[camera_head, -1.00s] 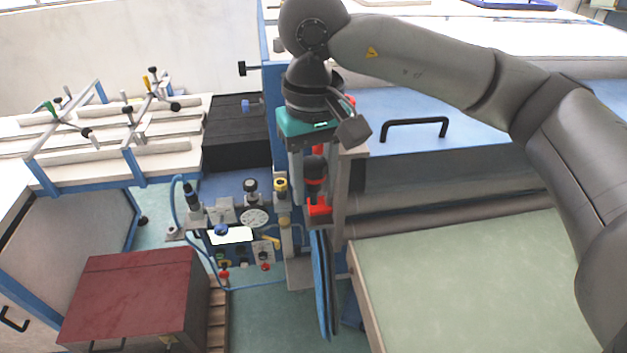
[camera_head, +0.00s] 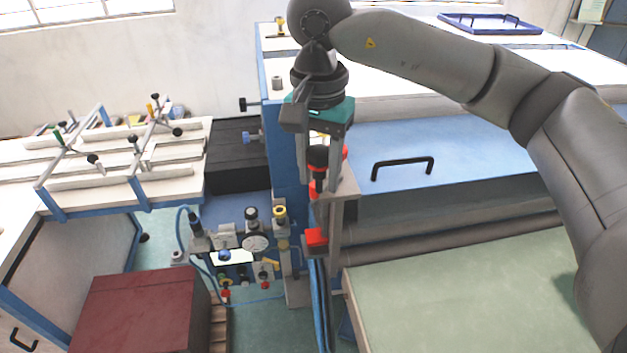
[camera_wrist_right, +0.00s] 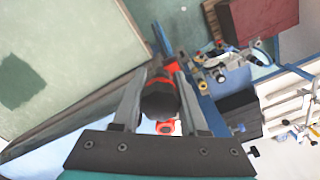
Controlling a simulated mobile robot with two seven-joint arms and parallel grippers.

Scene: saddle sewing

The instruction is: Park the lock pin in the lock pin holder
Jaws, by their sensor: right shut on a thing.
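The lock pin, with a black knob (camera_head: 318,157), is between the fingers of my right gripper (camera_head: 319,185). The gripper is shut on it and points downward. In the right wrist view the black knob (camera_wrist_right: 159,100) fills the space between the fingers, with red showing beyond it. A red block (camera_head: 316,240) sits below the gripper at the top of a blue upright part. Another red part (camera_wrist_right: 165,127) shows beside the knob in the wrist view. I cannot tell which red part is the lock pin holder. The pin's lower end is hidden. My left gripper is not in view.
A grey post (camera_head: 344,205) stands close to the right of the fingers. A blue cover with a black handle (camera_head: 403,168) is farther right. A gauge and valve panel (camera_head: 245,255) is at lower left. A green-topped table (camera_head: 460,285) is at lower right.

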